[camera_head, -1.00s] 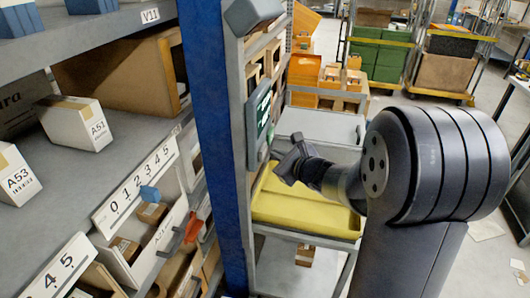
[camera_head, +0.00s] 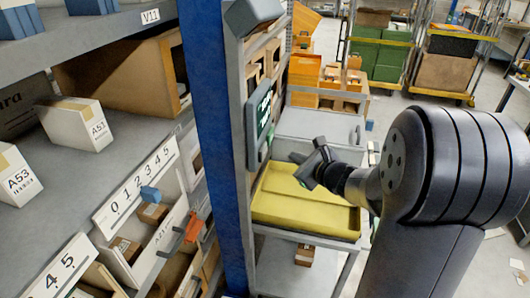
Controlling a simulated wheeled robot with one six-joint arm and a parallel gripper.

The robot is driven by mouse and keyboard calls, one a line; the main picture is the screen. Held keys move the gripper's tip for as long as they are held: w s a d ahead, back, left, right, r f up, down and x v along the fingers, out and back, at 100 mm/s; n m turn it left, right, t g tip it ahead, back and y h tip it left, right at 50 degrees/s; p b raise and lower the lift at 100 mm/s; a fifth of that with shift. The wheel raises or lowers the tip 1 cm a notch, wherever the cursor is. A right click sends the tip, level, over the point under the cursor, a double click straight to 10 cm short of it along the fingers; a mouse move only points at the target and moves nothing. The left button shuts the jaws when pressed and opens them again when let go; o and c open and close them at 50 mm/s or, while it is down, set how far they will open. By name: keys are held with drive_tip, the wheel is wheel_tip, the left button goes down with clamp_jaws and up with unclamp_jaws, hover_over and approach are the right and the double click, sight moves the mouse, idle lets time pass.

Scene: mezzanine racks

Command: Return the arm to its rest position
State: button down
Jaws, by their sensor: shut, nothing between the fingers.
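My arm reaches in from the right in the head view. My gripper (camera_head: 306,168) is at its left end, dark grey and small in the picture. It is shut and holds nothing. It hangs in front of, and appears above, a yellow tray (camera_head: 285,211) on a grey cart. The arm's forearm and elbow hide part of the floor and the cart's right side.
A blue rack post (camera_head: 213,140) stands left of my gripper, with a dark screen (camera_head: 261,122) beside it. Shelves with white boxes (camera_head: 78,122) fill the left. Orange bins (camera_head: 304,72) and loaded trolleys (camera_head: 447,70) stand behind. Open floor (camera_head: 405,105) lies between.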

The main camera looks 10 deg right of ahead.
drive_tip(key=shift+a, duration=0.15)
idle(0.4)
drive_tip(key=a+p, duration=0.1)
drive_tip(key=w+p, duration=0.1)
drive_tip(key=p, duration=0.1)
drive_tip(key=shift+a+r, duration=0.25)
drive_tip(key=shift+a, duration=0.15)
drive_tip(key=s+d, duration=0.2)
drive_tip(key=d, duration=0.3)
drive_tip(key=shift+s+d+f, duration=0.2)
drive_tip(key=shift+d+f, duration=0.05)
drive_tip(key=shift+d, duration=0.05)
drive_tip(key=shift+a, duration=0.15)
